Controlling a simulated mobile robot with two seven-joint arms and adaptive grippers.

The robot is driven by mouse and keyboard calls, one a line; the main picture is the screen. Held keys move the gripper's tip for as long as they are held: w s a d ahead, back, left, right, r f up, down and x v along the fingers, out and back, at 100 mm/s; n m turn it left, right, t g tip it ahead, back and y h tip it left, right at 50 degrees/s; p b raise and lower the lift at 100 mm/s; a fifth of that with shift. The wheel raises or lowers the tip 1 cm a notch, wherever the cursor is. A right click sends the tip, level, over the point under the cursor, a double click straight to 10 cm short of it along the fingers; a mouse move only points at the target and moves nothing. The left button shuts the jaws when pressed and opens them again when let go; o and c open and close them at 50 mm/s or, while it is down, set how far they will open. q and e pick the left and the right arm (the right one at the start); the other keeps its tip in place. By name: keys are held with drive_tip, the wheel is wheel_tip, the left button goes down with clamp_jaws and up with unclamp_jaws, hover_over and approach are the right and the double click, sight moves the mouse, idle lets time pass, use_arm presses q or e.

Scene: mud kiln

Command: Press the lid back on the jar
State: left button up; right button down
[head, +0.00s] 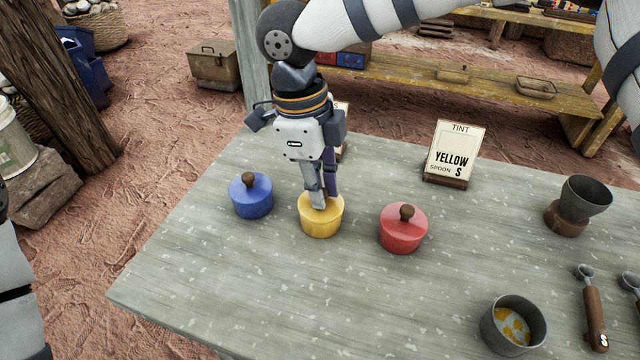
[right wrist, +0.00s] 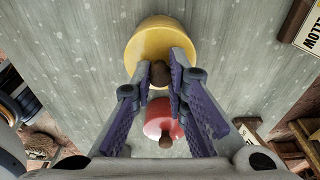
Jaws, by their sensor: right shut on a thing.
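The yellow jar (head: 321,226) stands upright on the table between a blue jar and a red jar. Its yellow lid (head: 335,207) is on top, level as far as I can see; whether it is fully seated I cannot tell. My right gripper (head: 322,198) points down from above and is shut on the lid's knob. In the right wrist view the brown knob (right wrist: 160,73) is between my fingertips, with the yellow lid (right wrist: 150,40) beyond. The fingers hide the knob in the head view. My left gripper is not in view.
The blue jar (head: 251,197) is close on the left, the red jar (head: 403,230) close on the right, both lidded. A sign reading "YELLOW" (head: 456,150), a grey cup on a stand (head: 585,195), a bowl with yellow bits (head: 490,330) and a spoon (head: 595,320) are further right. The table's front left is clear.

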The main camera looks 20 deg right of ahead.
idle(0.8)
drive_tip(key=c, duration=1)
unclamp_jaws()
drive_tip(key=shift+r, duration=3.45)
clamp_jaws()
drive_tip(key=shift+f, duration=0.15)
